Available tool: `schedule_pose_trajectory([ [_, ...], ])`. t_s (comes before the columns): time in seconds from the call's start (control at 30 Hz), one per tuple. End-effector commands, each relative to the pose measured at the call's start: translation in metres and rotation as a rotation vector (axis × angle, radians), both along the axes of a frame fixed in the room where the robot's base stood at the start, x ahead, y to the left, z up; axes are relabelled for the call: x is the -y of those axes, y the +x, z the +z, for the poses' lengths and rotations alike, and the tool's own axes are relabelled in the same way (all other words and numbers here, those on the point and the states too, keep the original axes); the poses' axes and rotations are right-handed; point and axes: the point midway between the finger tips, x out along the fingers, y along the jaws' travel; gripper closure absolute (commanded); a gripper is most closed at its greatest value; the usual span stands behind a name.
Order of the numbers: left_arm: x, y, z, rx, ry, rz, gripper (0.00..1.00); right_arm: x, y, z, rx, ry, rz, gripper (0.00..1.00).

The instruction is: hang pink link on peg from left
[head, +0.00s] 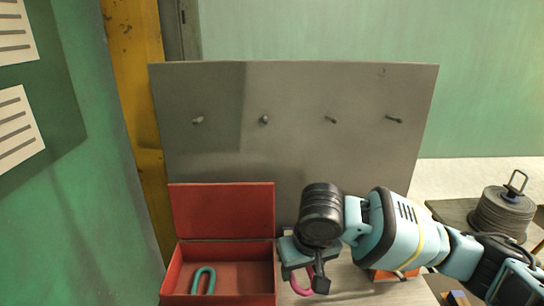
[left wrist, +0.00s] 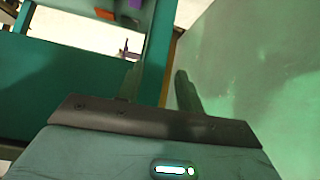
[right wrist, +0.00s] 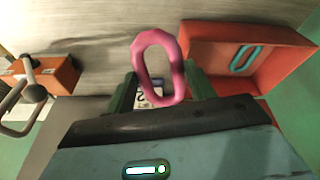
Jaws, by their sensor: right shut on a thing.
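The pink link (head: 296,286) is a closed oval ring. My right gripper (head: 305,272) is shut on it, low in front of the board and just right of the red box. In the right wrist view the link (right wrist: 140,62) stands up between the two fingers, with its open middle clear. A grey upright board (head: 300,85) carries several short pegs in one row: the leftmost peg (head: 197,120), another (head: 265,119), another (head: 330,119) and the rightmost (head: 394,119). The pegs look empty. My left gripper (left wrist: 160,88) is open and empty, away from the board.
A red box (head: 223,299) with its lid up stands below the board's left side and holds a teal link (head: 203,280). An orange box (right wrist: 55,73) stands on the table. A grey coiled stack (head: 503,210) is at right. A green wall and yellow post (head: 135,75) stand left.

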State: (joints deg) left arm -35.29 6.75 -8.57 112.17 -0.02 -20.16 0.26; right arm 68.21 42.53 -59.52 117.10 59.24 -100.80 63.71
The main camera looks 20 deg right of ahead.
Motion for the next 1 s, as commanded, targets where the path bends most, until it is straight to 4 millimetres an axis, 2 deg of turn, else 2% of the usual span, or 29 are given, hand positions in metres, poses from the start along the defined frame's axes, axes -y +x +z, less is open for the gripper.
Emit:
schedule_pose_trajectory([
  [0.03,0.000,0.002,0.003,0.007,-0.001,0.001,0.64,-0.006,0.015,0.014,0.092,0.002,0.001,0.74],
  [0.1,0.000,0.004,0.005,0.011,-0.001,0.000,0.64,-0.010,0.034,0.030,0.225,-0.001,0.001,0.74],
  [0.2,0.000,0.006,0.007,0.017,0.000,0.001,0.64,-0.015,0.056,0.053,0.409,-0.004,0.004,0.74],
  [0.37,-0.001,0.008,0.009,0.024,0.002,-0.001,0.64,-0.022,0.084,0.094,0.698,-0.007,0.010,0.74],
  [0.5,-0.003,0.010,0.011,0.031,0.007,-0.006,0.64,-0.027,0.102,0.138,0.942,-0.007,0.014,0.74],
  [0.73,-0.005,0.013,0.015,0.043,0.015,-0.010,0.64,-0.033,0.114,0.213,1.245,-0.015,0.008,0.74],
  [0.87,-0.005,0.014,0.016,0.045,0.014,-0.010,0.64,-0.034,0.114,0.233,1.308,-0.020,0.003,0.74],
  [1.0,-0.005,0.014,0.015,0.044,0.014,-0.009,0.64,-0.034,0.114,0.239,1.324,-0.023,0.000,0.74],
])
